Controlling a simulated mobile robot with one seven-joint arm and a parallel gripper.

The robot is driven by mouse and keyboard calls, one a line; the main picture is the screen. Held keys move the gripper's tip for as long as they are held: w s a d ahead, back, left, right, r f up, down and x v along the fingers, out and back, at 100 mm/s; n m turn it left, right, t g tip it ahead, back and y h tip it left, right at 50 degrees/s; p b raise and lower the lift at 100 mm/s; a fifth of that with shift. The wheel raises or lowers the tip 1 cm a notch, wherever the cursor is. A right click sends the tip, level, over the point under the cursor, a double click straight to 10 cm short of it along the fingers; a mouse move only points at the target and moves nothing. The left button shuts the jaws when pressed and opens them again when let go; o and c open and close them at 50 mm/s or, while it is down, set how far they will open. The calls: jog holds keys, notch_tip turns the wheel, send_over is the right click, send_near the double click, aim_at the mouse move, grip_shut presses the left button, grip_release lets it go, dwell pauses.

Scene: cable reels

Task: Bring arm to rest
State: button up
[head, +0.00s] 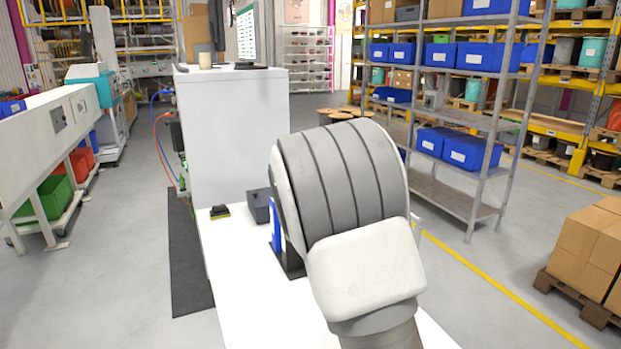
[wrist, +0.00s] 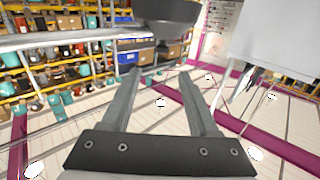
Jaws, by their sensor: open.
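My gripper (wrist: 160,88) shows in the wrist view with its two grey fingers spread apart and nothing between them. The wrist view looks out over shelving and the ceiling or upper walls at a tilt. In the head view my arm, a white and grey rounded link, rises in the middle over the white table (head: 228,262). The gripper itself is hidden in the head view.
On the white table are a dark grey box (head: 258,205) and a small black and yellow item (head: 219,211). A white cabinet (head: 235,130) stands behind. A metal shelf with blue bins (head: 466,150) is at right. Cardboard boxes (head: 590,245) sit on a pallet at far right.

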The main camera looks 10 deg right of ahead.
jog(key=s+a+r+n+g+y, duration=0.1)
jog(key=s+a+n+g+y, duration=0.15)
jog(key=s+a+y, duration=0.5)
jog(key=s+a+r+n+g+y, duration=0.1)
jog(key=s+a+r+n+y, duration=0.2)
jog(key=s, duration=0.8)
jog(key=s+f+g, duration=0.2)
jog(key=s+f, duration=0.1)
jog(key=s, duration=0.8)
jog(key=s+f+n+g, duration=0.1)
jog(key=s+f+g, duration=0.2)
jog(key=s, duration=0.8)
jog(key=shift+s+f+g, duration=0.25)
jog(key=shift+f+g, duration=0.1)
jog(key=shift+f, duration=0.2)
jog(key=shift+a+n, duration=0.1)
jog(key=shift+n, duration=0.15)
